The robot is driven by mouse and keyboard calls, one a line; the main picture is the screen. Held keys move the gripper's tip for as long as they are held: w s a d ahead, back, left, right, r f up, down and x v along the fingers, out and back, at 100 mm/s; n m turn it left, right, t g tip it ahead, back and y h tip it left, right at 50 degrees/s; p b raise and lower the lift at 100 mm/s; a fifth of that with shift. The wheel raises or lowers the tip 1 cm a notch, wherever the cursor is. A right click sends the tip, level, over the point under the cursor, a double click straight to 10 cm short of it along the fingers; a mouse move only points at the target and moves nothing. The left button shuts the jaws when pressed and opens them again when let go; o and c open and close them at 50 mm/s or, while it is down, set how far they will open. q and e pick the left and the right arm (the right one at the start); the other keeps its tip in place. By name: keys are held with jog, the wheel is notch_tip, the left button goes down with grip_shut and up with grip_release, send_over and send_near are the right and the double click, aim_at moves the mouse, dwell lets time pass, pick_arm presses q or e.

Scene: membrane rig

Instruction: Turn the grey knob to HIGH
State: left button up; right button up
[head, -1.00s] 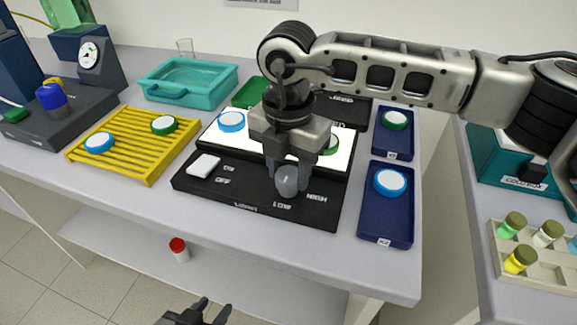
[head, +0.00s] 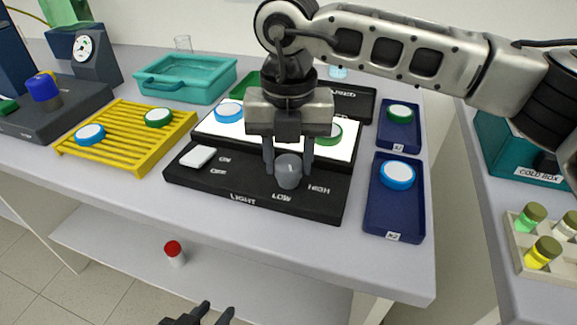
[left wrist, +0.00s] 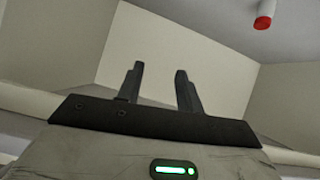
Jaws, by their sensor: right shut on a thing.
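The grey knob (head: 289,171) stands on the black front panel of the light box (head: 240,198), between the LOW and HIGH labels and just above LOW. My right gripper (head: 288,168) comes down from above with one finger on each side of the knob and is shut on it. Which way the knob points is not clear. HIGH (head: 319,189) is printed to the right of the knob. My left gripper (head: 207,316) is low at the bottom edge of the head view. In the left wrist view its two fingers (left wrist: 160,85) are apart with nothing between them.
A white switch (head: 197,157) sits left on the panel. Blue and green dishes lie on the lit plate (head: 262,134), a yellow rack (head: 125,135) and navy trays (head: 395,225). A teal basin (head: 185,80) stands behind. A red-capped bottle (head: 174,253) is on the lower shelf.

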aim_at(288, 162)
jog(key=n+b, duration=0.3)
jog(key=n, duration=0.3)
jog(key=shift+n, duration=0.3)
jog(key=n+b, duration=0.1)
jog(key=n, duration=0.4)
jog(key=shift+r, duration=0.1)
jog(key=shift+n, duration=0.4)
jog(key=o, duration=1)
jog(key=shift+r, duration=0.1)
notch_tip(288, 162, up, 16)
jog(key=shift+f+p, duration=0.15)
jog(key=shift+p, duration=0.4)
